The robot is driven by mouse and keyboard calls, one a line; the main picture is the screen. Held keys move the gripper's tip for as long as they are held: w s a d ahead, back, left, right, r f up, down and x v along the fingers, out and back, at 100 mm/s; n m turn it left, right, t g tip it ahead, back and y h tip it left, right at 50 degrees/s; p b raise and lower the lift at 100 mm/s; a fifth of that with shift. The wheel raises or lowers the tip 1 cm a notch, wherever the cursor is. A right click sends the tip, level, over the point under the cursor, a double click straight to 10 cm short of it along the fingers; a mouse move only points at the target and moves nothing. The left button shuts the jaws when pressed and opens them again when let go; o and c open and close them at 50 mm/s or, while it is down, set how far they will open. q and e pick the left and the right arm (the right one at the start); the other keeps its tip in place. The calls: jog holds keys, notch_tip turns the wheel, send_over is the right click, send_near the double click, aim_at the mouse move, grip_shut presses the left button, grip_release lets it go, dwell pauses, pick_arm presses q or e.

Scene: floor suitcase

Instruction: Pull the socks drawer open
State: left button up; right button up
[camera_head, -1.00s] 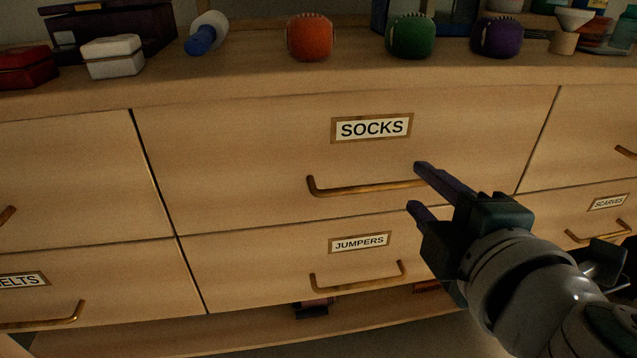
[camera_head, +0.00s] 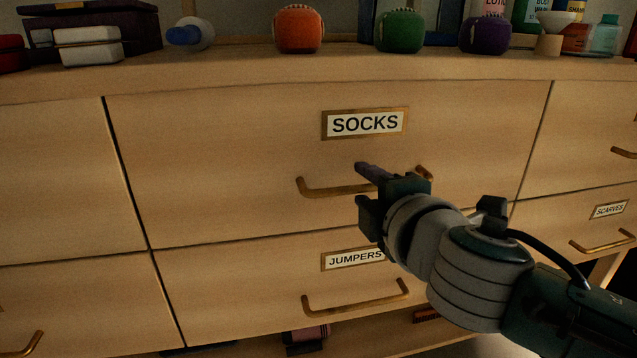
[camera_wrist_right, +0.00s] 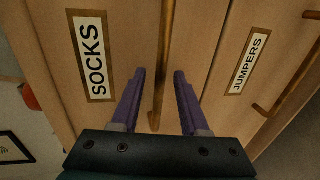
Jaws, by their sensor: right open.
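The socks drawer (camera_head: 230,150) is the wide upper middle drawer, with its front flush with its neighbours. Its SOCKS label (camera_head: 365,123) is above a brass bar handle (camera_head: 322,188). My right gripper (camera_head: 362,186) is open at the handle's middle, one finger above the bar and one below. In the right wrist view the handle (camera_wrist_right: 160,105) runs through the gap between the fingers of the gripper (camera_wrist_right: 160,76), with space on both sides. My gripper hides part of the handle's right half in the head view. My left gripper is out of view.
The jumpers drawer (camera_head: 230,290), with its own handle (camera_head: 355,300), is directly below. The scarves drawer (camera_head: 590,228) is at the right. Orange (camera_head: 299,29), green (camera_head: 400,32) and purple (camera_head: 486,34) balls stand on the top.

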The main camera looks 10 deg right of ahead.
jog(key=shift+w, duration=0.1)
grip_shut()
dwell(0.3)
dwell(1.1)
